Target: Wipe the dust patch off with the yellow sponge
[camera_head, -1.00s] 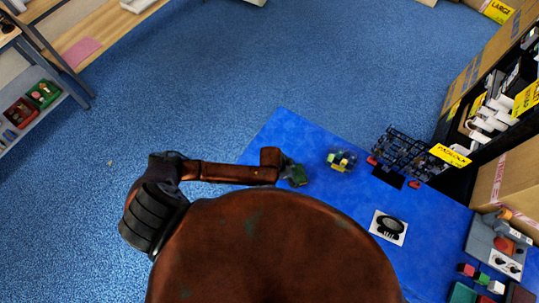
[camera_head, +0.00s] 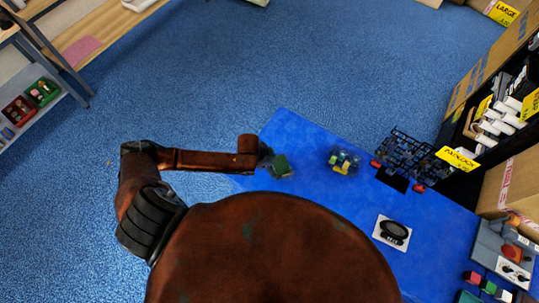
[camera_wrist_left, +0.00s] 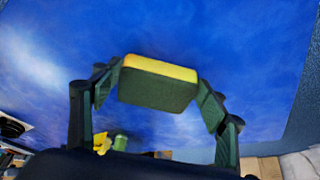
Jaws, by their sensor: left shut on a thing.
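My left gripper (camera_head: 276,166) is over the left part of the blue table top, near its far left edge. In the left wrist view its two fingers (camera_wrist_left: 160,88) are shut on the sponge (camera_wrist_left: 160,70), which has a yellow layer and a dark green layer. In the head view a small green piece of it (camera_head: 282,166) shows at the gripper's tip. Blue surface fills the wrist view behind the sponge; I cannot tell whether they touch. A pale, blurred area (camera_wrist_left: 30,62) lies at its left; I cannot tell whether it is dust or glare. My right gripper is out of view.
A clear container with yellow and green items (camera_head: 344,161) stands right of the gripper. Cartons and labelled bins line the right side.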

